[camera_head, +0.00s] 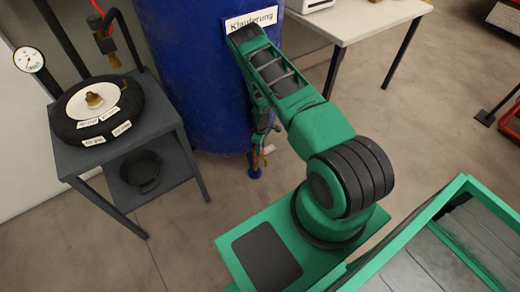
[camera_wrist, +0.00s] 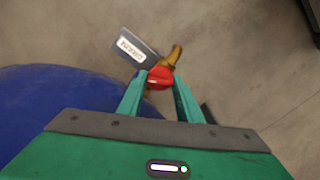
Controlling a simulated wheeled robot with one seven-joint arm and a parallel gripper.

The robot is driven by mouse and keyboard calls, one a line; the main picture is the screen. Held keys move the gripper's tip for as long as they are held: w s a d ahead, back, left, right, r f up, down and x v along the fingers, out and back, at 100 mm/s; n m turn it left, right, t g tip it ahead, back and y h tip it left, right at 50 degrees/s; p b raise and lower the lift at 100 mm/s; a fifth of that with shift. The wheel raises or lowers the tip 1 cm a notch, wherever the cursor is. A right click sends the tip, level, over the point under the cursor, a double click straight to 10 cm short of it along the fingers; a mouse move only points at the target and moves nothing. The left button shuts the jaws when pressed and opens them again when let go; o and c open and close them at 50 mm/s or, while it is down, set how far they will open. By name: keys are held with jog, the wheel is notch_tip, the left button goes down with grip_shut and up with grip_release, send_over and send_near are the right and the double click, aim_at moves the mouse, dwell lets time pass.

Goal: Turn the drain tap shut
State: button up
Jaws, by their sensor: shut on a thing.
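The drain tap is on the blue tank (camera_head: 190,70), low on its side. In the wrist view its red handle (camera_wrist: 159,77) sits between the two fingertips of my gripper (camera_wrist: 159,84), which is shut on it. The brass spout (camera_wrist: 175,55) of the tap sticks out beyond the handle, toward the upper right. A grey tag with a white printed label (camera_wrist: 131,48) is beside the tap. In the head view the tap (camera_head: 266,150) is small and partly hidden by my arm, and my gripper (camera_head: 263,130) is hard to make out.
A grey stand (camera_head: 115,150) with a black ring-shaped part (camera_head: 95,122), a gauge (camera_head: 29,60) and a black pot (camera_head: 140,170) stands left of the tank. A light table (camera_head: 365,20) is behind on the right. Bare floor (camera_head: 430,110) lies right of my arm.

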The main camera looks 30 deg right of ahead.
jog(key=shift+d+n, duration=0.1)
jog(key=shift+n, duration=0.5)
jog(key=o, duration=1)
jog(key=shift+o, duration=0.2)
jog(key=shift+r, duration=0.1)
notch_tip(320, 180, up, 10)
jog(key=shift+r, duration=0.25)
